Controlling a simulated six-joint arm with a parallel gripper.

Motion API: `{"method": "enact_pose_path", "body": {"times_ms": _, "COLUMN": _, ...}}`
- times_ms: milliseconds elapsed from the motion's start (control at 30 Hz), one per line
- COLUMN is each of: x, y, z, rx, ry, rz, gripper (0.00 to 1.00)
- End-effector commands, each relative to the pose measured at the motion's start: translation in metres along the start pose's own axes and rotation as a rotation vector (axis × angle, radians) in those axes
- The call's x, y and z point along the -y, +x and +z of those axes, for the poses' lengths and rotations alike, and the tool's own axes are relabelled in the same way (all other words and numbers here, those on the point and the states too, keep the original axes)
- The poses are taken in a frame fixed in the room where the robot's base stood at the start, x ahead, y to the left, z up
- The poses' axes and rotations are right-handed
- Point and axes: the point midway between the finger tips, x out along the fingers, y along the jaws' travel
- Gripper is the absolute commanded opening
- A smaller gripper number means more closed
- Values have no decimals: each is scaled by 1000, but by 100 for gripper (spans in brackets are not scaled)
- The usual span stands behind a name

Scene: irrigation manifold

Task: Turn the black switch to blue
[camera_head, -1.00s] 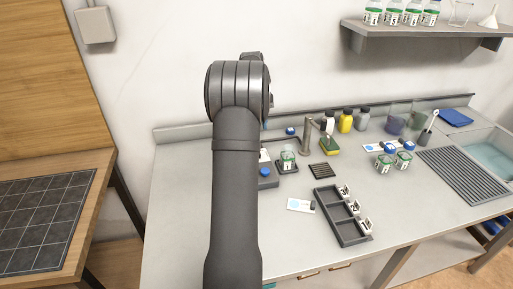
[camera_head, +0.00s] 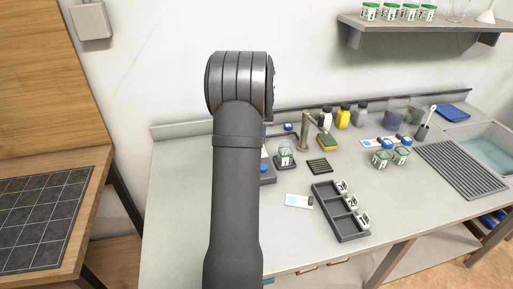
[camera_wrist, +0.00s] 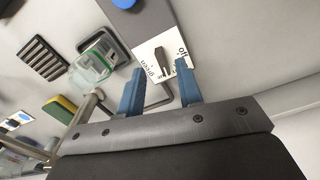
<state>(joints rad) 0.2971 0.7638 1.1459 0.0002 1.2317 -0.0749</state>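In the wrist view, the black switch (camera_wrist: 161,57) sits on a white label plate (camera_wrist: 149,49) on a grey box. The fingertips are beside the plate's lower edge in the picture, with the switch just beyond the gap; contact cannot be told.
A blue button (camera_wrist: 124,3) is on the same box. A dark compartment tray (camera_head: 339,211) lies to the right. The front left counter is clear.

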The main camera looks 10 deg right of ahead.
Motion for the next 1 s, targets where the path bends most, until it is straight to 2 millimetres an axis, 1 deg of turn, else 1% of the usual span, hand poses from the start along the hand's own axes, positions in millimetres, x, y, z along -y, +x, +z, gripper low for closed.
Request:
{"method": "enact_pose_path", "body": {"times_ms": 33, "x": 0, "y": 11, "z": 0, "rx": 3, "ry": 0, "rz": 0, "gripper": 33}}
{"method": "enact_pose_path", "body": {"times_ms": 100, "x": 0, "y": 23, "z": 0, "rx": 2, "ry": 0, "rz": 0, "gripper": 33}}
{"method": "enact_pose_path", "body": {"times_ms": 200, "x": 0, "y": 36, "z": 0, "rx": 1, "ry": 0, "rz": 0, "gripper": 33}}
{"method": "enact_pose_path", "body": {"times_ms": 300, "x": 0, "y": 45, "z": 0, "rx": 1, "ry": 0, "rz": 0, "gripper": 33}}
{"method": "enact_pose_path", "body": {"times_ms": 433, "x": 0, "y": 50, "z": 0, "rx": 0, "ry": 0, "rz": 0, "gripper": 33}}
{"method": "enact_pose_path", "body": {"times_ms": 667, "x": 0, "y": 51, "z": 0, "rx": -1, "ry": 0, "rz": 0, "gripper": 33}}
{"method": "enact_pose_path", "body": {"times_ms": 700, "x": 0, "y": 51, "z": 0, "rx": -1, "ry": 0, "rz": 0, "gripper": 29}}
{"method": "enact_pose_path", "body": {"times_ms": 767, "x": 0, "y": 51, "z": 0, "rx": -1, "ry": 0, "rz": 0, "gripper": 17}}
{"method": "enact_pose_path", "body": {"times_ms": 833, "x": 0, "y": 51, "z": 0, "rx": -1, "ry": 0, "rz": 0, "gripper": 3}}
{"method": "enact_pose_path", "body": {"times_ms": 867, "x": 0, "y": 51, "z": 0, "rx": -1, "ry": 0, "rz": 0, "gripper": 0}}
{"method": "enact_pose_path", "body": {"times_ms": 1000, "x": 0, "y": 51, "z": 0, "rx": -1, "ry": 1, "rz": 0, "gripper": 0}}
